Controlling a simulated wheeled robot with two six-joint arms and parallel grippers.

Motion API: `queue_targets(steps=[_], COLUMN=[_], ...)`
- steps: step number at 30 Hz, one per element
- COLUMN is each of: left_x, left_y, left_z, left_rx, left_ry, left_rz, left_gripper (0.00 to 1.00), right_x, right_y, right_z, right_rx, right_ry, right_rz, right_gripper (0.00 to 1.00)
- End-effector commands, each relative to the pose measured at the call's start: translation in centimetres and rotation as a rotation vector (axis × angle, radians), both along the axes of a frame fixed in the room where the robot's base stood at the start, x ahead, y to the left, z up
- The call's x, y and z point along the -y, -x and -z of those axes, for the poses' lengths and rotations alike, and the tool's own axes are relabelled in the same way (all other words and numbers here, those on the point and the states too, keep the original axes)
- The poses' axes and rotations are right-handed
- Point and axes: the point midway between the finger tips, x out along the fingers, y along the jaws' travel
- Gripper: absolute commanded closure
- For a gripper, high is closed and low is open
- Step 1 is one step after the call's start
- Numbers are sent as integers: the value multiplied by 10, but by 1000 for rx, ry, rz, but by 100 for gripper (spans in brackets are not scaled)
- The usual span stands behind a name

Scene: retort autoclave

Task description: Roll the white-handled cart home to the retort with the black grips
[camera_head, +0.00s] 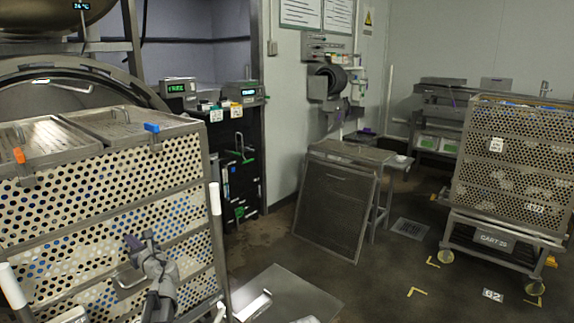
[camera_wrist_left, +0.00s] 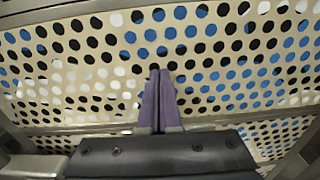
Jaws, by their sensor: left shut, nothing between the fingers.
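The white-handled cart (camera_head: 120,215) stands close in front of me at the left. It has perforated cream walls, mesh lids and upright white handles (camera_head: 215,198), (camera_head: 12,286) at its near corners. My left gripper (camera_head: 133,242) is in front of the cart's near perforated side, away from both white handles. In the left wrist view its purple fingers (camera_wrist_left: 157,98) are together and empty, facing the perforated wall (camera_wrist_left: 75,60); I cannot tell whether they touch it. A round retort opening (camera_head: 70,72) shows behind the cart, partly hidden. I cannot make out black grips on it.
Another perforated cart (camera_head: 515,150) marked CART 39 stands at the right, near yellow floor marks. A mesh panel (camera_head: 335,212) leans against a table (camera_head: 352,152) in the middle. A metal plate (camera_head: 300,296) is low at the front. Open floor lies between the panel and the right cart.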

Motion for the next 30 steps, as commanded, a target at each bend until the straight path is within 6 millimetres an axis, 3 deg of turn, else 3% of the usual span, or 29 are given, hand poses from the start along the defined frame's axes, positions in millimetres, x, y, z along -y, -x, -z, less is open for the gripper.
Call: queue_targets(steps=[21, 30], left_x=[-28, -7], left_y=[-25, -6], left_z=[-2, -2], left_rx=[-2, -2], left_ry=[-7, -4], left_rz=[-4, 0], left_gripper=[100, 100], right_x=[0, 0], right_y=[0, 0], right_z=[-1, -1], right_rx=[0, 0], right_ry=[0, 0], right_rz=[0, 0], right_gripper=[50, 50])
